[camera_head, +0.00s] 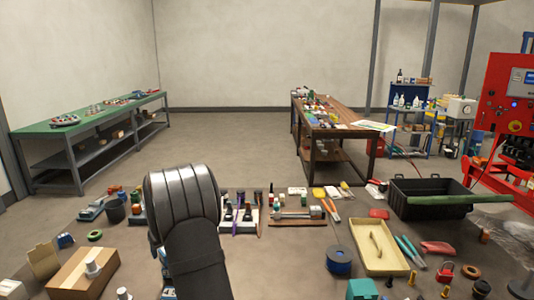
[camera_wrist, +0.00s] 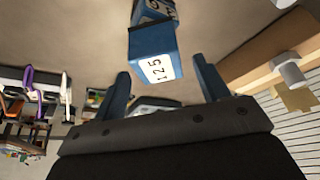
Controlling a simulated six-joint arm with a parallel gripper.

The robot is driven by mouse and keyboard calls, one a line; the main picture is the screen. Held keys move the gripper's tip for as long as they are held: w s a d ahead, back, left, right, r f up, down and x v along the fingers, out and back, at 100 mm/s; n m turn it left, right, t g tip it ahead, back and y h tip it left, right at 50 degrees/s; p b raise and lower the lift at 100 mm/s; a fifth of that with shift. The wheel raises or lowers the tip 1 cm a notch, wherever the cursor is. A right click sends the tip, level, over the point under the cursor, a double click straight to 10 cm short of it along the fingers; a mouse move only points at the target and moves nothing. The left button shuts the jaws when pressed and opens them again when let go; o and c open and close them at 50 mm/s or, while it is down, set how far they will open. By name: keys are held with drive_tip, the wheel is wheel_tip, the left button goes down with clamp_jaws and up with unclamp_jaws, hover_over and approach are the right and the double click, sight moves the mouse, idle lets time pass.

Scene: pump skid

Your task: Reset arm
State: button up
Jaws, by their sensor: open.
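My gripper (camera_wrist: 161,68) is open in the wrist view, with its two dark blue fingers spread apart. A blue block (camera_wrist: 151,46) with a white label reading 125 shows between and beyond the fingertips. I cannot tell how far the block is from the fingers, and neither finger visibly touches it. A second blue labelled piece (camera_wrist: 153,10) shows at the top edge behind it. In the head view my own dark arm stands at the lower middle left and hides the gripper.
A cardboard box (camera_head: 80,275) with a white fitting lies at the lower left. Tools crowd the floor; a tan tray (camera_head: 396,262) and black crate (camera_head: 430,212) lie right. A green bench (camera_head: 70,126) and a wooden table (camera_head: 345,128) stand behind, with open floor between them.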

wheel_tip(320, 180, down, 3)
drive_tip(key=shift+f, duration=0.1)
drive_tip(key=v, duration=1.2)
drive_tip(key=x, duration=1.2)
drive_tip(key=shift+f, duration=0.1)
drive_tip(key=r, duration=0.5)
drive_tip(key=shift+d, duration=0.4)
drive_tip(key=d+r, duration=1)
drive_tip(key=r, duration=0.2)
drive_tip(key=s+a+n+g, duration=0.1)
drive_tip(key=s+a, duration=0.4)
drive_tip(key=a, duration=0.7)
drive_tip(key=s+a+n+g+y, duration=0.1)
drive_tip(key=s+a+n, duration=0.3)
drive_tip(key=a, duration=0.8)
drive_tip(key=s+a+n, duration=0.2)
drive_tip(key=s+a, duration=0.5)
drive_tip(key=a, duration=0.5)
drive_tip(key=shift+a+f+n+g, duration=0.25)
drive_tip(key=shift+a+n+g, duration=0.1)
drive_tip(key=shift+n+g, duration=0.05)
drive_tip(key=shift+o, duration=0.2)
